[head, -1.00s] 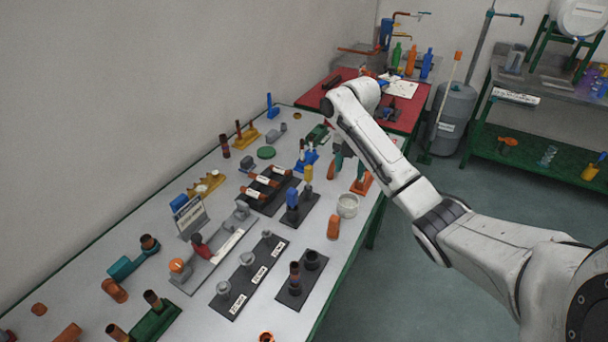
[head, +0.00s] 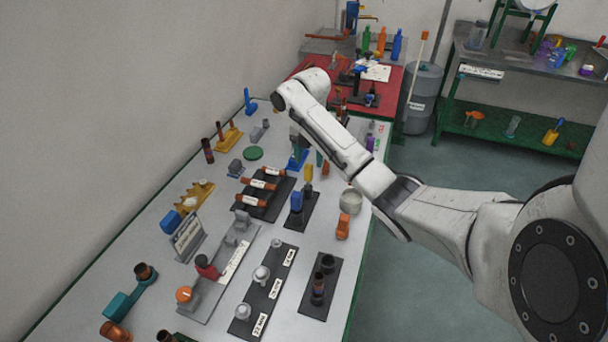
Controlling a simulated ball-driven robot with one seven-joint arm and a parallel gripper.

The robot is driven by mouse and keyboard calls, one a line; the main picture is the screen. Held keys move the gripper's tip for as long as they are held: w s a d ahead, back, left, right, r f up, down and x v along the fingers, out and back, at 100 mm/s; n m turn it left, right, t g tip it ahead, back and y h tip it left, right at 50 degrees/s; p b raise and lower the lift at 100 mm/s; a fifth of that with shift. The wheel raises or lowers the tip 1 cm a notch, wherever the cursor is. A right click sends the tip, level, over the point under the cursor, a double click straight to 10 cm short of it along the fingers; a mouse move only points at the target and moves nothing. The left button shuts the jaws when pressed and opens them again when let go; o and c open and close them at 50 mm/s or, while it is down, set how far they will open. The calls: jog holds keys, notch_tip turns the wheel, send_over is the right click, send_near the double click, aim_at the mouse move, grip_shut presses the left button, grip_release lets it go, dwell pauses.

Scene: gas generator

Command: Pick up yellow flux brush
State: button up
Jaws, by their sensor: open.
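A yellow upright piece (head: 308,172), which looks like the yellow flux brush, stands in a black stand (head: 301,214) on the long white table. A blue upright piece (head: 296,201) stands in front of it in the same stand. My gripper (head: 308,150) is small and partly hidden below the end of my white arm. It is over the table, just behind the yellow piece in the picture, and is open. Nothing can be seen held in it. The gap between gripper and yellow piece cannot be judged.
A white cup (head: 350,201) and an orange block (head: 343,226) stand right of the black stand. Copper-coloured pieces on a black rack (head: 264,210) lie to its left. A blue stand (head: 297,160) is beside the gripper. The red table (head: 385,104) is behind.

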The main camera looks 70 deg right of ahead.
aim_at(309, 164)
notch_tip(309, 164, down, 3)
jog(key=shift+a+f+p, duration=0.15)
jog(key=shift+f+p, duration=0.3)
jog(key=shift+f, duration=0.9)
jog(key=shift+a+f+p, duration=0.1)
jog(key=shift+f+p, duration=0.3)
jog(key=shift+f, duration=0.95)
jog(key=shift+c, duration=0.2)
jog(key=c, duration=0.8)
notch_tip(309, 164, up, 10)
jog(key=shift+r+b, duration=0.1)
jog(key=shift+b, duration=0.45)
jog(key=shift+c, duration=0.2)
